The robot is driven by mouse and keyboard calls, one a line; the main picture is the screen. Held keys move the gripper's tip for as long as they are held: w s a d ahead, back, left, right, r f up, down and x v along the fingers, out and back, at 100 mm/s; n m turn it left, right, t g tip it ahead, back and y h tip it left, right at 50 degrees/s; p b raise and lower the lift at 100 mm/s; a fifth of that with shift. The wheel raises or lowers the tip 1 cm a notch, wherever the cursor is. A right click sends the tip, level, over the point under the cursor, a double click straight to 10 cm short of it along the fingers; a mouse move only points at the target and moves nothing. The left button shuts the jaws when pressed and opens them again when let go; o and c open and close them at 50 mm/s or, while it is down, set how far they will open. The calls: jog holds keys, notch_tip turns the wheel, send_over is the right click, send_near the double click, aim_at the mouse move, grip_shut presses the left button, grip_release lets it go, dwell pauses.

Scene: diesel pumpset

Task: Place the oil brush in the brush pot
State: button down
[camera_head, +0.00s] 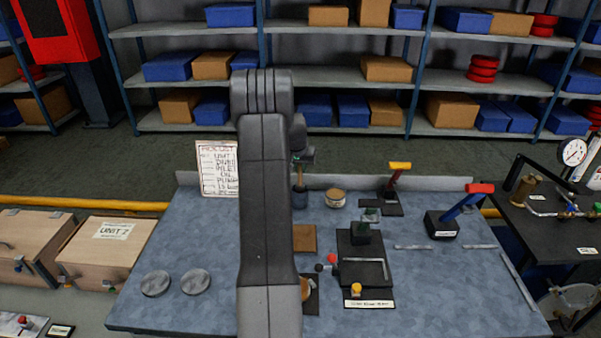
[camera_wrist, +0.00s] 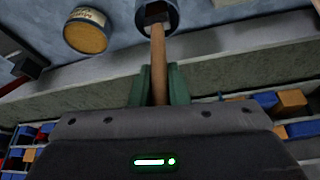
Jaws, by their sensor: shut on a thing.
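The oil brush (camera_wrist: 158,50) has a wooden handle and a dark head. My gripper (camera_wrist: 158,76) has green fingers shut on the handle from both sides. The brush points down, with its head at the mouth of the brush pot (camera_wrist: 169,17), a dark blue-grey cylinder. How deep the head sits in the pot is hard to tell. In the head view the pot (camera_head: 299,199) stands on the bench just right of my arm, with the brush handle (camera_head: 299,176) above it and my gripper (camera_head: 302,158) over that.
A round tin (camera_head: 335,198) stands right of the pot. A written board (camera_head: 217,168) stands to the left. A black stand with a yellow-topped lever (camera_head: 396,182) is further right. A brown square pad (camera_head: 304,238) lies in front. The bench's left part is mostly clear.

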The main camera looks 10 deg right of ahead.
jog(key=shift+f, duration=1.25)
jog(key=shift+f, duration=0.2)
jog(key=c, duration=1.4)
grip_release()
jog(key=shift+r, duration=0.1)
jog(key=b+v, duration=0.2)
jog(key=v, duration=1)
jog(key=shift+r, duration=0.1)
